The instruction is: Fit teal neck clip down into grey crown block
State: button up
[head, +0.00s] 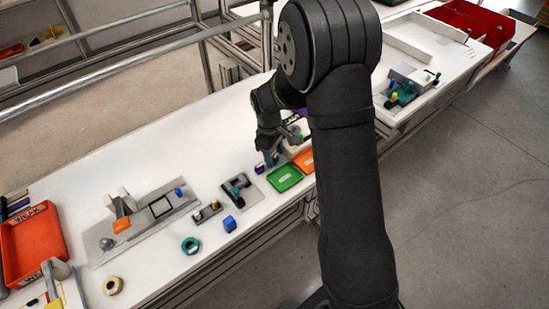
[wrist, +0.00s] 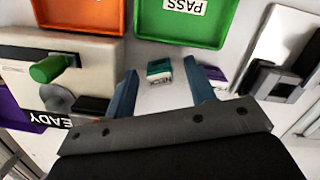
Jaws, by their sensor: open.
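The teal neck clip (wrist: 159,68) shows in the wrist view as a small teal and grey piece on the white surface. My gripper (wrist: 161,76) is open, and the clip appears between its two blue-grey fingertips. I cannot tell whether the fingers are beside it or still above it. In the head view my gripper (head: 270,152) is low over the bench, partly hidden by my arm, and the clip cannot be made out. A grey block with black parts (wrist: 280,83), probably the grey crown block, is at the right of the wrist view on a pale plate.
A green PASS tray (head: 285,178) and an orange tray (head: 304,161) lie close to my gripper. A pale box with a green knob (wrist: 54,68) stands left in the wrist view.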

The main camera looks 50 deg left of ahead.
aim_at(277, 155)
jog(key=shift+f, duration=0.45)
jog(key=shift+c, duration=0.2)
jog(key=c, duration=1)
jog(key=shift+r, duration=0.2)
jog(key=shift+r, duration=0.3)
jog(key=r, duration=0.4)
jog(key=shift+w+d, duration=0.3)
jog(key=w+d+r, duration=0.2)
jog(key=d, duration=0.1)
jog(key=w+d+r, duration=0.2)
jog(key=d, duration=0.1)
jog(key=w+d+r, duration=0.2)
jog(key=d, duration=0.1)
